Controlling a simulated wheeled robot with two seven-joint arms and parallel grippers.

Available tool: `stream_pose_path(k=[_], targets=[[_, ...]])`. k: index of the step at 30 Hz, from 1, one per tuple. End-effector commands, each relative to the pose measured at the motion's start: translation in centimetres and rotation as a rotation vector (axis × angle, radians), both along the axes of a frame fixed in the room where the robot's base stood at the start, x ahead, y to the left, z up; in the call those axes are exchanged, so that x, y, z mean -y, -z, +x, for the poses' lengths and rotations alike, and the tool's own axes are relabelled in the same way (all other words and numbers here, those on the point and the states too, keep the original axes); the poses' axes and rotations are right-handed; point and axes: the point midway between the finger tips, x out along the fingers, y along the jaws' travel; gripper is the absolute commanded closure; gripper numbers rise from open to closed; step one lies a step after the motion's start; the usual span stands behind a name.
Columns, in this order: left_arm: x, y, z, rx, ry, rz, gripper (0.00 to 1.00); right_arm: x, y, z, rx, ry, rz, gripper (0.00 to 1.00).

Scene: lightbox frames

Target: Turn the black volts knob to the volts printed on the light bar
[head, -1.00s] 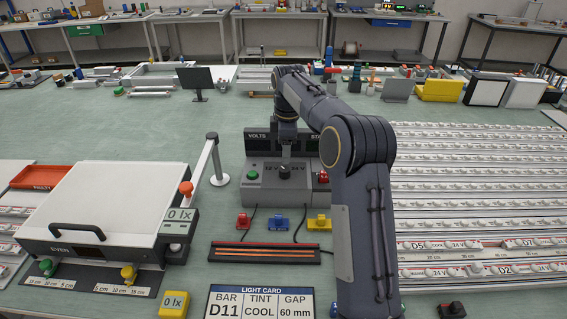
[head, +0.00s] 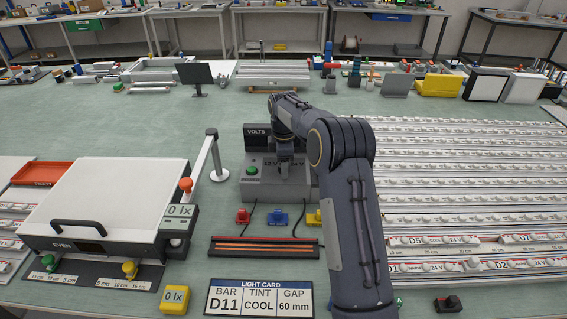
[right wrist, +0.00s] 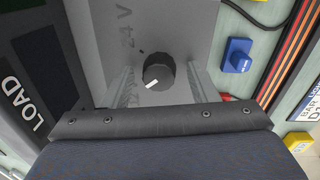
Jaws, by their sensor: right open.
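The black volts knob (right wrist: 158,71) shows in the right wrist view with a white pointer toward the lower left. A "24 V" mark (right wrist: 125,27) is printed to its upper left on the grey power box (right wrist: 170,25). My right gripper (right wrist: 162,84) is open, its fingers on either side of the knob; I cannot tell whether they touch it. In the head view my right gripper (head: 285,158) is over the power box (head: 262,187) and hides the knob. The light card (head: 259,299) reads bar D11, tint cool, gap 60 mm. My left gripper is out of view.
Racks of light bars (head: 470,205) fill the right side, some labelled 24 V; I cannot make out D11. A white lightbox (head: 110,200) stands at left. Red and blue plugs (head: 277,218) and a dark slotted tray (head: 264,249) lie before the power box.

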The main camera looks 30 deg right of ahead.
Motion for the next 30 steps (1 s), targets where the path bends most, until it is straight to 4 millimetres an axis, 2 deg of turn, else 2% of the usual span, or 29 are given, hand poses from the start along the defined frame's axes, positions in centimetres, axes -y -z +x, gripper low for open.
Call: stream_pose_path(k=[2,11,20,30], targets=[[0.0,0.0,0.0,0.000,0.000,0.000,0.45,0.0,0.0,0.0,0.000,0.000,0.000,0.51],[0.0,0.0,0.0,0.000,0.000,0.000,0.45,0.0,0.0,0.0,0.000,0.000,0.000,0.90],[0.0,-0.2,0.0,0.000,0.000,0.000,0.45,0.0,-0.1,0.0,0.000,0.032,0.001,0.91],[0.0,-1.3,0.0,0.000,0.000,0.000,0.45,-0.1,-0.2,0.1,-0.001,0.242,0.000,0.91]])
